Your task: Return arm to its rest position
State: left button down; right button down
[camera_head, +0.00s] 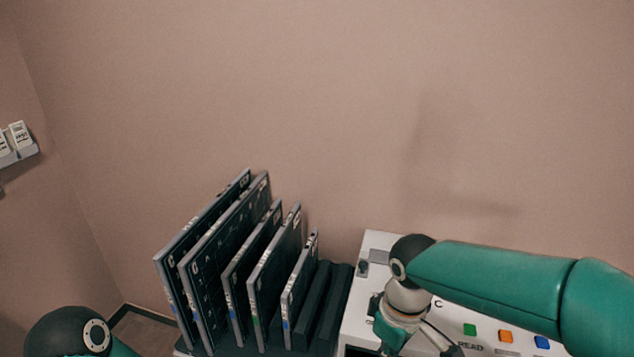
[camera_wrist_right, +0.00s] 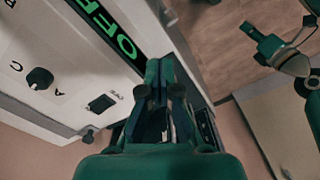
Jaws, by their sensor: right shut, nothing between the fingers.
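My right arm (camera_head: 500,285), green with a black joint cap, reaches in from the right in the head view, over the white console. Its gripper is cut off at the bottom there. In the right wrist view my right gripper (camera_wrist_right: 161,72) has its two dark fingers together, shut and empty, beside the console edge. A black and green joint of my left arm (camera_head: 75,335) shows at the bottom left of the head view. A green and black gripper, apparently my left gripper (camera_wrist_right: 278,42), shows at the upper right of the wrist view; its jaw state is unclear.
The white console (camera_head: 380,240) carries a green button (camera_head: 470,329), an orange button (camera_head: 505,336) and a blue button (camera_head: 542,342). A dark rack (camera_head: 335,290) left of it holds several upright framed panels (camera_head: 215,245).

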jog(key=s+f+m+y, duration=0.1)
jog(key=s+f+m, duration=0.2)
jog(key=f, duration=0.7)
jog(key=s+f+m+y, duration=0.1)
jog(key=s+f+m, duration=0.3)
jog(key=f, duration=0.6)
jog(key=s+f+m+y, duration=0.1)
jog(key=s+f+m, duration=0.2)
jog(key=s+f, duration=0.3)
notch_tip(320, 180, down, 4)
jog(key=shift+f+t+y, duration=0.1)
jog(key=shift+t+y, duration=0.2)
jog(key=shift+s, duration=0.1)
